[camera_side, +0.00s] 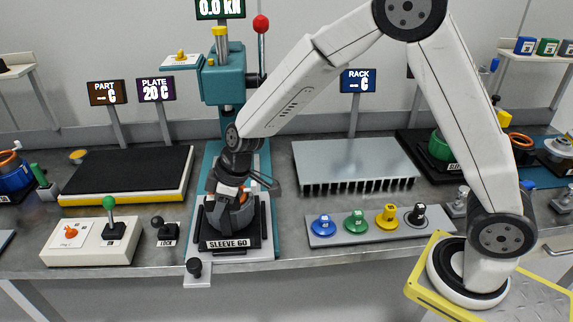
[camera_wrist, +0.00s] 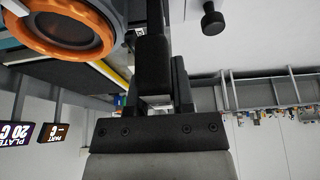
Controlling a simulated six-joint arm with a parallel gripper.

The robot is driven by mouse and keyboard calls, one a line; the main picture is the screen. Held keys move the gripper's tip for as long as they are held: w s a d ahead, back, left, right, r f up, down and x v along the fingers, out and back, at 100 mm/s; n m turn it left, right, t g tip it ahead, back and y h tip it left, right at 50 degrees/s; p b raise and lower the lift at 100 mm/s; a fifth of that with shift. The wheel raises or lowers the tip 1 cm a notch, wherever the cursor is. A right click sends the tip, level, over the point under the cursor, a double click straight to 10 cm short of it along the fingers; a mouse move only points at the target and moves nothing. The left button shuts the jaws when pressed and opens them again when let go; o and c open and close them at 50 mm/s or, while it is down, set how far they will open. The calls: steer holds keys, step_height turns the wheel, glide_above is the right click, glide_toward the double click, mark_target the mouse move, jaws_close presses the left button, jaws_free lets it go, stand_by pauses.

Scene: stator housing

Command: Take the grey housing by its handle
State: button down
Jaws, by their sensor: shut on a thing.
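The grey housing (camera_side: 236,216) stands in the black holder marked SLEEVE 60 (camera_side: 228,244), on the teal press at the middle of the bench. Orange shows at its top. My gripper (camera_side: 238,172) is right above the housing and hides part of it. In the wrist view my gripper (camera_wrist: 153,98) is shut on the black handle (camera_wrist: 152,62), which stands between the fingers. An orange ring (camera_wrist: 62,48) with a dark opening shows at the upper left of that view. Whether the housing is clear of its seat cannot be told.
The press column (camera_side: 224,85) with its red-knobbed lever (camera_side: 261,24) stands close behind my gripper. Left are a black plate (camera_side: 125,172) and a box with a green-knobbed lever (camera_side: 109,203). Right are a finned rack (camera_side: 355,165) and a tray of coloured knobs (camera_side: 322,240).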

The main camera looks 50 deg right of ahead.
steer(key=shift+w+r, duration=0.1)
steer(key=shift+r, duration=0.05)
steer(key=shift+r, duration=0.1)
steer(key=shift+r, duration=1.5)
steer(key=shift+s+r, duration=0.25)
steer(key=shift+r, duration=0.05)
steer(key=s+d+r, duration=0.3)
steer(key=s+r, duration=0.6)
steer(key=s, duration=0.4)
steer(key=shift+d, duration=0.2)
steer(key=shift+r, duration=0.1)
